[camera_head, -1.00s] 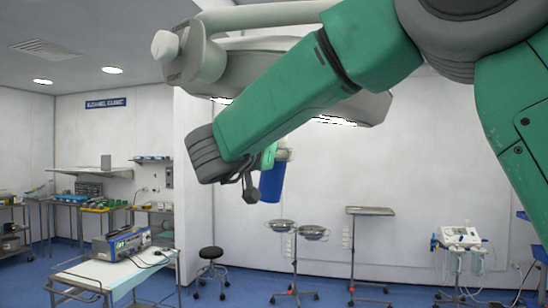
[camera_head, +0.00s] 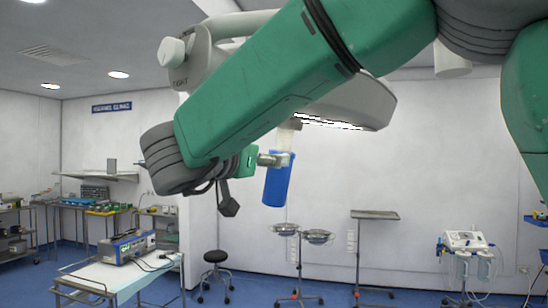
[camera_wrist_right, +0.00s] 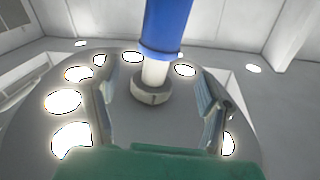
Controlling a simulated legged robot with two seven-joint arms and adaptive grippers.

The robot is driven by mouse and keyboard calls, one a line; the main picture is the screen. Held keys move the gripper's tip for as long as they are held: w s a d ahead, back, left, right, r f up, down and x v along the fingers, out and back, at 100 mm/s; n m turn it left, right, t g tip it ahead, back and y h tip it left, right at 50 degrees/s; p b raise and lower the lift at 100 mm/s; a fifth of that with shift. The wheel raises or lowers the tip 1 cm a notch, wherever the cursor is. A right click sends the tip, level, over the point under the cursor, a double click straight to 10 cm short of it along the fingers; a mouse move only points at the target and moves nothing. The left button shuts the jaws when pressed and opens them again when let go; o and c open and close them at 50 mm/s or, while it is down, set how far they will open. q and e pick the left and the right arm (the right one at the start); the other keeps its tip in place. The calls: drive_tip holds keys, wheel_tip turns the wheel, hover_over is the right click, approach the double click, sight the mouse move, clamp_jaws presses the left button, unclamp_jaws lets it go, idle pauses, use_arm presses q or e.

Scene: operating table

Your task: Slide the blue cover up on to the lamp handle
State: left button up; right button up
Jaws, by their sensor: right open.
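The blue cover (camera_head: 277,184) hangs slightly tilted below the surgical lamp (camera_head: 345,112). In the right wrist view the cover (camera_wrist_right: 165,28) lines up with the pale lamp handle (camera_wrist_right: 155,72), whose bare part shows between the cover's rim and the round hub (camera_wrist_right: 152,93). How far the handle reaches inside the cover is hidden. My right gripper (camera_head: 270,159) is beside the cover's upper end. In the right wrist view its fingers (camera_wrist_right: 158,82) are open, one on each side of the handle and cover; I see no clear contact. My left gripper is not in view.
The lamp's support arm (camera_head: 228,28) runs behind my right arm. Below stand a trolley with a device (camera_head: 126,246), a stool (camera_head: 215,258), a stand with two bowls (camera_head: 300,234), a tray stand (camera_head: 374,215) and a medical cart (camera_head: 466,241). Air around the cover's lower end is clear.

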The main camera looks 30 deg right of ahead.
drive_tip(key=v, duration=0.4)
drive_tip(key=shift+w, duration=0.1)
drive_tip(key=shift+d, duration=0.15)
drive_tip(key=shift+f, duration=0.1)
